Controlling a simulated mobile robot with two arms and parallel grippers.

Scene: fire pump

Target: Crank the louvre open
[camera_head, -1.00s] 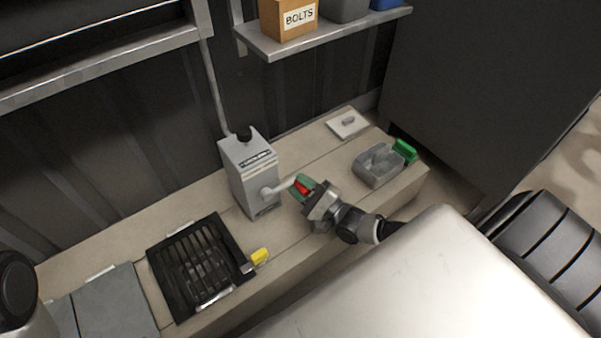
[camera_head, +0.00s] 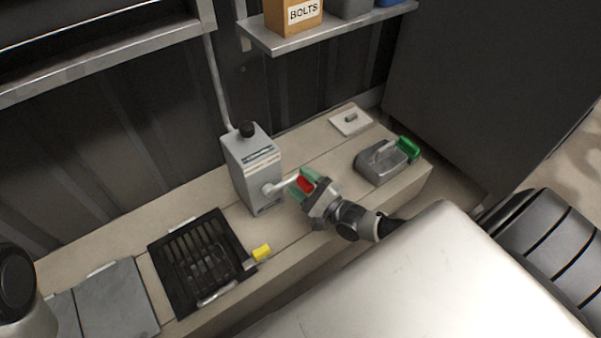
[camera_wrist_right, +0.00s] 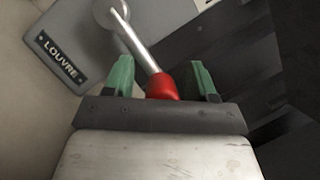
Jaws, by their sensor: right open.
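The louvre crank box (camera_head: 250,165) is a grey housing standing on the bench, with a black knob on top. It also shows in the right wrist view, where its dark plate reads LOUVRE (camera_wrist_right: 62,60). A metal crank arm (camera_head: 284,184) sticks out from its front and ends in a red handle (camera_head: 306,184). My right gripper (camera_head: 306,186) is open, with its green fingers on either side of the red handle. In the right wrist view the red handle (camera_wrist_right: 162,86) sits between the two fingers, with gaps on both sides. My left gripper is not in view.
A grey tray (camera_head: 381,164) with a green-handled item (camera_head: 408,147) is to the right.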

